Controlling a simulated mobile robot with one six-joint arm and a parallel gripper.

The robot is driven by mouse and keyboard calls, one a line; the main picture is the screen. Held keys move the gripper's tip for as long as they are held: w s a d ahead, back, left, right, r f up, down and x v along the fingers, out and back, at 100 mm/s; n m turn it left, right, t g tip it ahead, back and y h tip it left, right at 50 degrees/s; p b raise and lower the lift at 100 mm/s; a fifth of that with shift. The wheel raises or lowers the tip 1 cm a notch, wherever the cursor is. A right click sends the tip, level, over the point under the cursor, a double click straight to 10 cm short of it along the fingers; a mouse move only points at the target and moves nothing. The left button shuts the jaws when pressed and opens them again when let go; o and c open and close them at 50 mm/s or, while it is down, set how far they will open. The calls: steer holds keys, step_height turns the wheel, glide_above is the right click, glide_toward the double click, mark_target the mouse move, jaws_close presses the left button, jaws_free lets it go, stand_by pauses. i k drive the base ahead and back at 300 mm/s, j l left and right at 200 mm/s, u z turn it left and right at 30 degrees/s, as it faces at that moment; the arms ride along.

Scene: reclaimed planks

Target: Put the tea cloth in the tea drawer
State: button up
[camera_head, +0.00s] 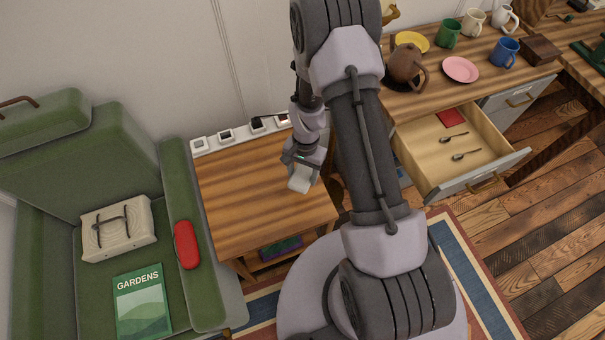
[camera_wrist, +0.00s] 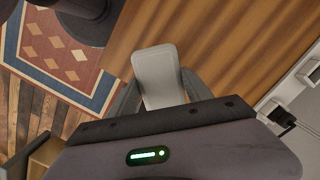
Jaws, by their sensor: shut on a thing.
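My gripper (camera_head: 301,160) is above the small side table and shut on a pale grey, rounded slab-like thing (camera_wrist: 158,75). I cannot tell what it is; it does not clearly look like cloth. It also shows in the head view (camera_head: 299,182), over the table's right part. A wooden drawer (camera_head: 432,167) with a grey front stands pulled open under the counter at right. A flat red square (camera_head: 452,118), possibly a folded cloth, lies at its back, with two dark spoons (camera_head: 455,137) in front of it.
The side table (camera_head: 240,195) has a bare top; a strip of sockets (camera_head: 226,135) runs behind it. A green armchair (camera_head: 60,220) holds a book, a pale box and a red case. The counter (camera_head: 430,85) bears a brown teapot, plates and several mugs.

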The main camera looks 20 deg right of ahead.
mark_target(437, 161)
steer(key=l+z, duration=0.3)
steer(key=i+l+z, duration=0.3)
steer(key=l+z, duration=0.25)
steer(key=i+l+z, duration=0.3)
steer(key=k+l, duration=0.1)
